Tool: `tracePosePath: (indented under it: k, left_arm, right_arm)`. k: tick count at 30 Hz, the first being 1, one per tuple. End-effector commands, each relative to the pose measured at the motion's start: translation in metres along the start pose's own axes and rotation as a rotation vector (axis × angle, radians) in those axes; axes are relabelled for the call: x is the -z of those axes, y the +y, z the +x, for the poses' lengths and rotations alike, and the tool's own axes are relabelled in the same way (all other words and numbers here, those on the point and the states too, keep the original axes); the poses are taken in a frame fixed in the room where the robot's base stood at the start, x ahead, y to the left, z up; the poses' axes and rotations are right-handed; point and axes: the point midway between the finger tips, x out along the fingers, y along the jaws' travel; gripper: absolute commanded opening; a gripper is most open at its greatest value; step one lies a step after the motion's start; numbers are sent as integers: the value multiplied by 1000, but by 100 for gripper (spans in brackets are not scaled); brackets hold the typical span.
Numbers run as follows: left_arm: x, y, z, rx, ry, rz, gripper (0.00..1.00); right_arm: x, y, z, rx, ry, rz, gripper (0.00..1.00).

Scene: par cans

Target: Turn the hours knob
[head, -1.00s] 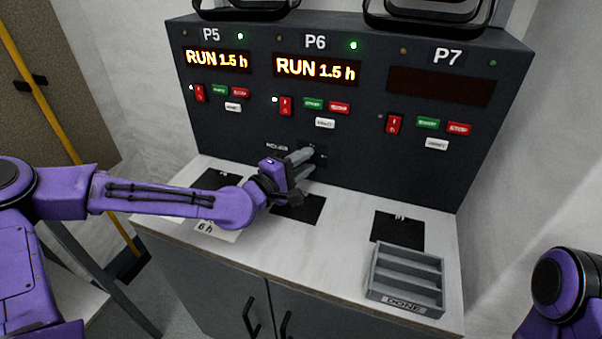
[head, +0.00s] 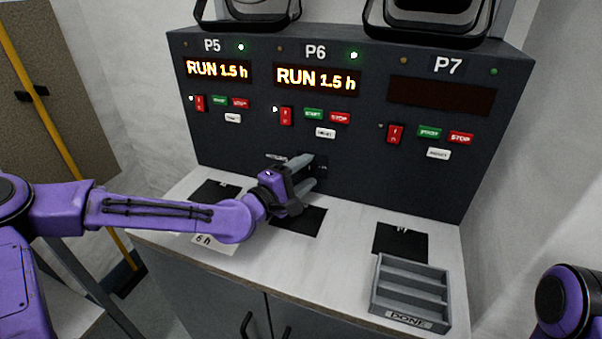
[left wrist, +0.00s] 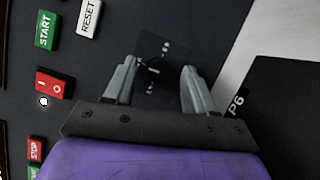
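The hours knob (left wrist: 153,68) is a small dark knob on a dark square plate with light marks, low on the black panel. In the left wrist view it lies between the two grey fingers of my left gripper (left wrist: 160,88), with a gap on each side. In the head view my left gripper (head: 312,172) is at the panel below P6, and its fingers hide most of the knob. The hours label (head: 277,157) shows just left of the fingers. My left gripper is open. My right gripper is out of view.
The P5 display (head: 219,70) and P6 display (head: 316,79) read RUN 1.5 h; the P7 display (head: 441,95) is dark. Start, stop and reset buttons sit above the knob. A grey DONE tray (head: 411,318) stands on the counter at right. A 6 h card (head: 215,244) lies left.

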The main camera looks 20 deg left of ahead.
Motion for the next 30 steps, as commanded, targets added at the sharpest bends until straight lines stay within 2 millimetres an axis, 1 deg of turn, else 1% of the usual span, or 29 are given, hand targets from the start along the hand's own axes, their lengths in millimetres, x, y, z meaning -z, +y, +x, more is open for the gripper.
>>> tracePosePath:
  k: [3,5,8,12,15,18,24,30]
  left_arm:
    - [0,1,-2,-1,0,0,55]
    - [0,1,-7,-1,1,0,55]
    - [1,2,-25,-4,2,-4,55]
    - [0,4,-59,-6,3,-8,55]
    - [0,4,-78,-5,3,-8,55]
    - [1,4,-91,-1,5,-6,55]
    - [0,2,-104,-1,1,-2,55]
    - [0,0,-105,0,-1,0,55]
  right_arm:
    - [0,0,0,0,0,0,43]
    - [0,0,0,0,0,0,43]
    - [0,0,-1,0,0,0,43]
    - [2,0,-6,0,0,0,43]
    - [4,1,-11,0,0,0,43]
    - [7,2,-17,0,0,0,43]
    - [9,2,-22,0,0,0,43]
    - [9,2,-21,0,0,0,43]
